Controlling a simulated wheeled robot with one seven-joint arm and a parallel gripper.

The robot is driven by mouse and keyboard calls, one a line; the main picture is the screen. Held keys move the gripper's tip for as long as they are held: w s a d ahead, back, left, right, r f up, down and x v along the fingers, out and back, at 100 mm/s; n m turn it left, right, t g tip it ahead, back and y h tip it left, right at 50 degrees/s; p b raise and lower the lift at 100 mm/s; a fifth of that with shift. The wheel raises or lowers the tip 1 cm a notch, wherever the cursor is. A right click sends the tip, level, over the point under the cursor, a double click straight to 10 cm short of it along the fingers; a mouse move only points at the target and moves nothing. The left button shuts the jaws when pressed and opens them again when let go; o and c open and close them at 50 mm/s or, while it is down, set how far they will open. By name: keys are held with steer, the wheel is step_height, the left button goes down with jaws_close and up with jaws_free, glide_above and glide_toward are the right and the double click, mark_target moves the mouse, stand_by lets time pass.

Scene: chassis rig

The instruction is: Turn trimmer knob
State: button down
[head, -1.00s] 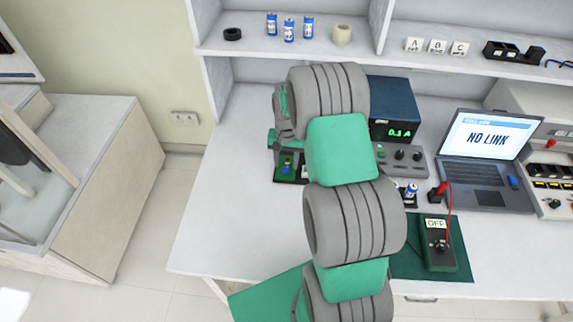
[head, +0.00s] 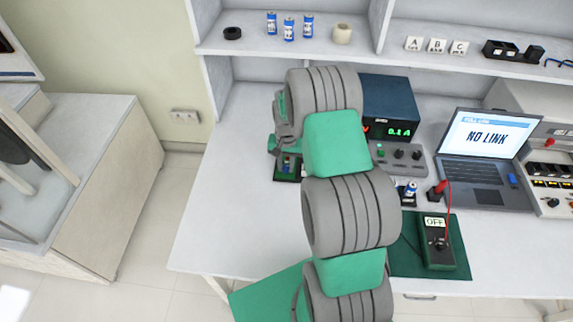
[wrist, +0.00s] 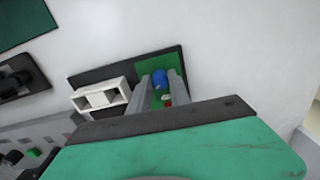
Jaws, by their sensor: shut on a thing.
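The blue trimmer knob (wrist: 159,78) stands on a green board (wrist: 146,68) set on a black base in the wrist view. My gripper (wrist: 161,88) has its two grey fingers on either side of the knob, shut on it. A small red part (wrist: 167,100) shows between the fingers, closer to the palm. In the head view the board (head: 287,167) lies on the bench left of my arm, and my gripper is mostly hidden there by the arm and wrist.
A white block (wrist: 100,97) stands on the black base beside the board. A power supply (head: 392,100) reads 0.1 A, with a control box (head: 400,157) in front. A laptop (head: 482,160) shows NO LINK. A meter (head: 437,245) reads OFF. Bench left of the board is clear.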

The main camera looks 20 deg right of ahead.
mark_target(286, 167)
steer(key=shift+f+n+b, duration=0.2)
steer(key=shift+n+b, duration=0.3)
steer(key=shift+b, duration=0.3)
steer(key=shift+n+b, duration=0.3)
steer(key=shift+n, duration=0.2)
steer(key=shift+r, duration=0.25)
steer(key=c, duration=1.2)
jaws_free()
step_height(286, 167, up, 8)
steer(key=shift+f+b, duration=0.1)
steer(key=shift+b, duration=0.45)
